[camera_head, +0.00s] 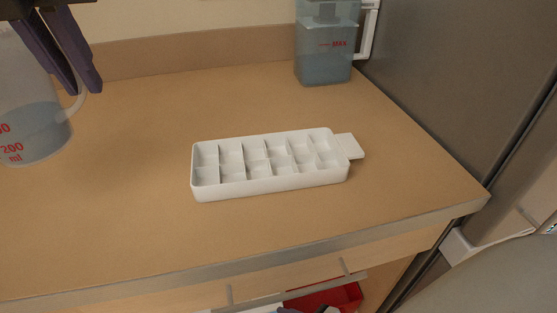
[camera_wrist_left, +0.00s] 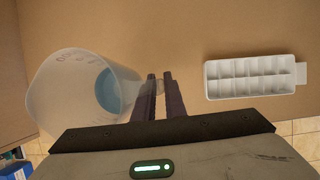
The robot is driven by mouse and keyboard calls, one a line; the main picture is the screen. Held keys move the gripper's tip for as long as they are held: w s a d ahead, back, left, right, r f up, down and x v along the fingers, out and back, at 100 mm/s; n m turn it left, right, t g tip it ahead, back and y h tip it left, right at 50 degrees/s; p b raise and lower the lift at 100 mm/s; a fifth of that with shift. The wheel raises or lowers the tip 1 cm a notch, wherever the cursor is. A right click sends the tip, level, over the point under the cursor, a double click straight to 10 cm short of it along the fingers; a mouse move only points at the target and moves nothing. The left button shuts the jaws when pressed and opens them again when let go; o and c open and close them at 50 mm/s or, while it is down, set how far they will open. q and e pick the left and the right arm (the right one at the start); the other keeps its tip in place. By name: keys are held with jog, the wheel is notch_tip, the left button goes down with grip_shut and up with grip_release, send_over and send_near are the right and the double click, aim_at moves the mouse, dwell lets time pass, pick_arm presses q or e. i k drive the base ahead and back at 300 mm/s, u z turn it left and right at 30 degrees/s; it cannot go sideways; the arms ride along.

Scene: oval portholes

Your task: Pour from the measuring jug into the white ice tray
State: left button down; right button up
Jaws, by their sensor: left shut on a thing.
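The white ice tray (camera_head: 270,185) lies flat in the middle of the wooden counter, with two rows of compartments and a tab at its right end. I can make out no water in it. It also shows at the right in the left wrist view (camera_wrist_left: 250,94). The clear measuring jug (camera_head: 25,95), with red markings and bluish water low inside, is left of the tray, partly cut off by the picture edge. My left gripper (camera_head: 84,88) is shut on the jug's handle. The wrist view shows the jug (camera_wrist_left: 60,85) left of the fingers (camera_wrist_left: 160,76), apart from the tray.
A clear container (camera_head: 322,65) with bluish liquid, a MAX mark and a white handle stands at the back right. A grey appliance side (camera_head: 460,80) borders the counter on the right. The wooden counter (camera_head: 150,225) is clear around the tray. A red item (camera_head: 340,297) shows below its front edge.

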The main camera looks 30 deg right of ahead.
aim_at(251, 165)
jog(key=z, duration=0.8)
jog(key=k, duration=0.9)
jog(key=z, duration=1.55)
